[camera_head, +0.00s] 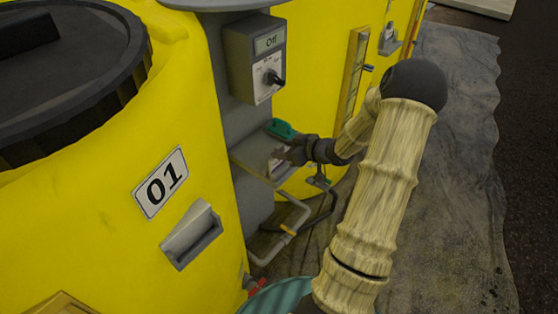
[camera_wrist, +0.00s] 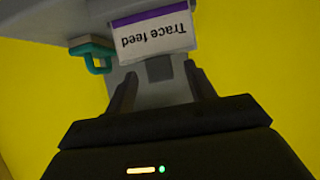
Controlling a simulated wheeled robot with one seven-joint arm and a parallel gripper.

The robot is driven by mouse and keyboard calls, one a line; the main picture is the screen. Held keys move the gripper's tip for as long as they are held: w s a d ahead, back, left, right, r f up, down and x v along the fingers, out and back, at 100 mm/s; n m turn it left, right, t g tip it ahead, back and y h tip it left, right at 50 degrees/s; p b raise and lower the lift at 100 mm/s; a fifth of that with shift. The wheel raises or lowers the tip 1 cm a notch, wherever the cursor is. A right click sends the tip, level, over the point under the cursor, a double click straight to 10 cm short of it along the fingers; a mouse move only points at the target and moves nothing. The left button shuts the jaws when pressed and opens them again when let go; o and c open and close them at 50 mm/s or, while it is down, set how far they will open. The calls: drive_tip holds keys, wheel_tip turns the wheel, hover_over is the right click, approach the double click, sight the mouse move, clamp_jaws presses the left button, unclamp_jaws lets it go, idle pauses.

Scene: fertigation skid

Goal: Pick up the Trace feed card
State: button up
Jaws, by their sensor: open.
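The Trace feed card (camera_wrist: 152,36) is white with a purple band along one edge, and its lettering reads upside down in the wrist view. It sits at the edge of a grey shelf or holder, just beyond my fingertips. My gripper (camera_wrist: 160,82) is open, with one finger low on either side below the card and nothing clearly held between them. In the head view my gripper (camera_head: 285,154) is at the small grey shelf (camera_head: 248,163) on the grey column, and it partly hides the card there.
A teal clip or handle (camera_head: 282,129) is beside the card; it also shows in the wrist view (camera_wrist: 98,56). A grey control box (camera_head: 255,58) reading "Off" is above. Yellow tanks (camera_head: 110,190) flank the column. Pipes (camera_head: 290,230) run below the shelf.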

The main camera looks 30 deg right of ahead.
drive_tip(key=shift+w+a+f, duration=0.25)
drive_tip(key=shift+w+f, duration=0.05)
drive_tip(key=shift+w, duration=0.25)
drive_tip(key=shift+c, duration=0.2)
clamp_jaws()
drive_tip(key=shift+r, duration=0.2)
wheel_tip(320, 180, up, 28)
drive_tip(key=p, duration=0.9)
drive_tip(key=shift+f, duration=0.15)
